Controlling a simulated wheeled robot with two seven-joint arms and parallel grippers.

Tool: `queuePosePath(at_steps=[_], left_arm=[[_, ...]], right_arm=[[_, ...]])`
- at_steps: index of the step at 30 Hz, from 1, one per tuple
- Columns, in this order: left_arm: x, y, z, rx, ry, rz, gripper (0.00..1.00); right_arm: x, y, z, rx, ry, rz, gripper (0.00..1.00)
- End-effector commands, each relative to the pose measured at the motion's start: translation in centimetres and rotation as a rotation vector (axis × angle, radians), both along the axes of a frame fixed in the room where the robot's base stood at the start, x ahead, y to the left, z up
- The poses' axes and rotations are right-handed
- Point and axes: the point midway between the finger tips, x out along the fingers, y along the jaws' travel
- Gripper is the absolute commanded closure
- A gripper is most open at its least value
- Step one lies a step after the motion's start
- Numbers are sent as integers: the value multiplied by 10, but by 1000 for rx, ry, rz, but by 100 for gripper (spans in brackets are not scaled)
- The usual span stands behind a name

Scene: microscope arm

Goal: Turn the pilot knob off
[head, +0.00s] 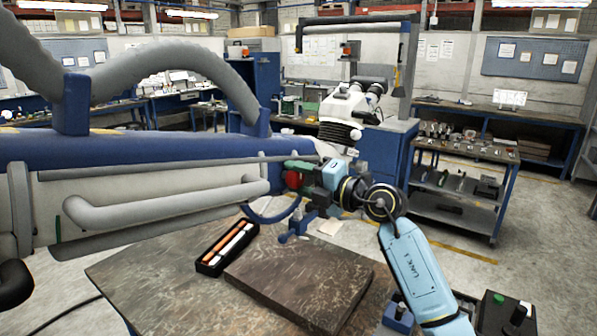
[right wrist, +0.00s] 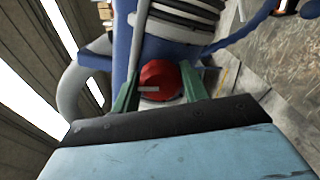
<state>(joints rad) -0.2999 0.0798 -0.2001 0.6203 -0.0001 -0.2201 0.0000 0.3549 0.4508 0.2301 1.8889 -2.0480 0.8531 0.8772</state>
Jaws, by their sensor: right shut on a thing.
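The round red knob (right wrist: 160,80) sits between the two green fingers of my right gripper (right wrist: 160,88) in the right wrist view, with a small pale mark on its face. In the head view the knob (head: 292,180) shows partly, at the right end of the big blue and white arm (head: 130,160). My right gripper (head: 303,170) reaches it from the right and is shut on it. The exact finger contact is too small to make out. My left gripper is not in view.
A brown workbench (head: 300,285) lies below, with a black tray (head: 228,248) of coloured sticks on it. Thick grey hoses (head: 170,65) arch over the blue arm.

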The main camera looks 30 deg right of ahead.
Motion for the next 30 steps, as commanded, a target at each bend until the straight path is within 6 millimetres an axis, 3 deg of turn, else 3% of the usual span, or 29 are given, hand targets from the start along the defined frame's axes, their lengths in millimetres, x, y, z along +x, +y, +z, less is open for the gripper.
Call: queuePosePath(at_steps=[12,13,17,26,30], left_arm=[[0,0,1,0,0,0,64],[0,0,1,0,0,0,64],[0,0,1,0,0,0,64],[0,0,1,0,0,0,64],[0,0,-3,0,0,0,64]], right_arm=[[0,0,0,7,2,-1,79],[0,0,0,7,2,-1,54],[0,0,0,6,3,0,37],[-1,-1,0,6,2,0,35],[-12,-6,-2,4,3,-1,35]])
